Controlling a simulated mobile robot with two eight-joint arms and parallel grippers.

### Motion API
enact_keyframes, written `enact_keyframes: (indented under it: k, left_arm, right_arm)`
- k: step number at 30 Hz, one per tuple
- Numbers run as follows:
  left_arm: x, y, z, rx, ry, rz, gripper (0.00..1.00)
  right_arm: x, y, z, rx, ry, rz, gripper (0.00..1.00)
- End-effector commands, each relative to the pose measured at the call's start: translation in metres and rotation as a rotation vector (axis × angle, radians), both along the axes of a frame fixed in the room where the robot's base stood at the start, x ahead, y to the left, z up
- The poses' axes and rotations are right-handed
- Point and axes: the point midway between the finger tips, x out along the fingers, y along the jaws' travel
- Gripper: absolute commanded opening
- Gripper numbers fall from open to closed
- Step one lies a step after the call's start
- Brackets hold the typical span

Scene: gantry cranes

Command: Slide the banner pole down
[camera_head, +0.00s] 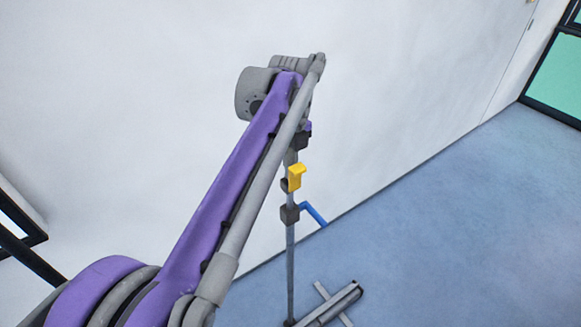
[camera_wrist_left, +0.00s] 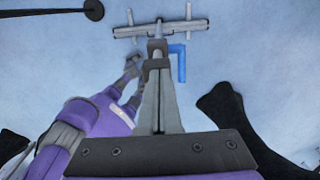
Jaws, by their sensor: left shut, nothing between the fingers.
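The banner pole (camera_head: 290,255) is a thin grey upright with a dark clamp block (camera_head: 289,214) and a blue lever (camera_head: 314,215) sticking out to the right. A yellow piece (camera_head: 295,176) shows above the block, close to my fingertips. The pole stands on a grey crossed foot (camera_head: 340,302), also seen in the left wrist view (camera_wrist_left: 190,26). My left gripper (camera_head: 286,184) points down, just above the clamp block. In the left wrist view my left gripper (camera_wrist_left: 155,68) is shut and empty, its tips by the block and blue lever (camera_wrist_left: 182,65). Contact is unclear. My right gripper is out of view.
A white wall (camera_head: 400,80) stands behind the pole. The blue floor (camera_head: 470,240) is clear to the right. A dark-framed green pane (camera_head: 558,80) is at the far right. In the left wrist view a black round base (camera_wrist_left: 94,10) lies at top left.

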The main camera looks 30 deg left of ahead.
Motion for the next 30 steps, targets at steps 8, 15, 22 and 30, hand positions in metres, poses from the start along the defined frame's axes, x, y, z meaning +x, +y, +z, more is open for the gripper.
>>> enact_keyframes:
  k: [8, 15, 22, 30]
  left_arm:
    - [0.000, 0.000, -0.005, -0.001, 0.001, 0.000, 0.00]
    - [-0.002, 0.000, -0.063, 0.001, 0.004, 0.000, 0.00]
    - [-0.001, 0.000, -0.096, 0.000, 0.002, 0.000, 0.00]
    - [0.000, 0.000, -0.095, 0.000, 0.000, 0.000, 0.00]
  right_arm:
    - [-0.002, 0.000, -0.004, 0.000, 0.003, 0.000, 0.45]
    - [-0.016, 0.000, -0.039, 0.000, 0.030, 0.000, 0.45]
    - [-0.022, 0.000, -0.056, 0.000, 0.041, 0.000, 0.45]
    - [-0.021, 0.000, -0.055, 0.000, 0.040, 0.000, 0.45]
